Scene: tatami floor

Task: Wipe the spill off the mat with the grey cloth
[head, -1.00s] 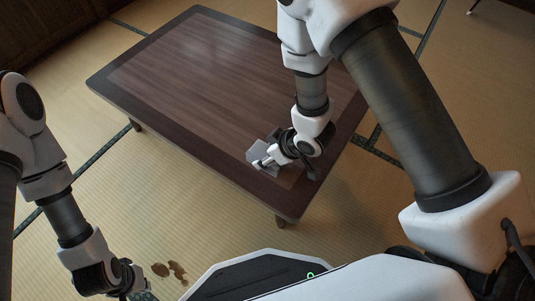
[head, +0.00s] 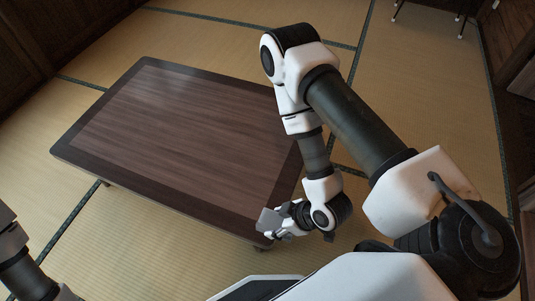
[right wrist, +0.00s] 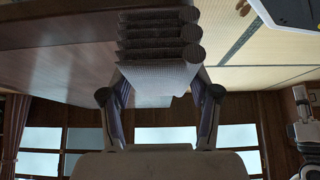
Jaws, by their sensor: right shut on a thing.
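The grey cloth (head: 267,217) is folded, with several layers showing in the right wrist view (right wrist: 155,68). My right gripper (head: 279,223) is shut on it, with one finger on each side in the right wrist view. In the head view the cloth and gripper are over the near right corner of the low table; whether they touch it I cannot tell. The spill is not in view now. Only links of my left arm show at the lower left, and my left gripper is out of the picture. The tatami mat (head: 130,245) shows bare in front of the table.
The low dark wooden table (head: 180,130) has a bare top and fills the middle left. Tatami floor (head: 420,75) is clear behind and to the right. Thin legs of some furniture (head: 460,18) stand at the top right, and dark walls edge the room.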

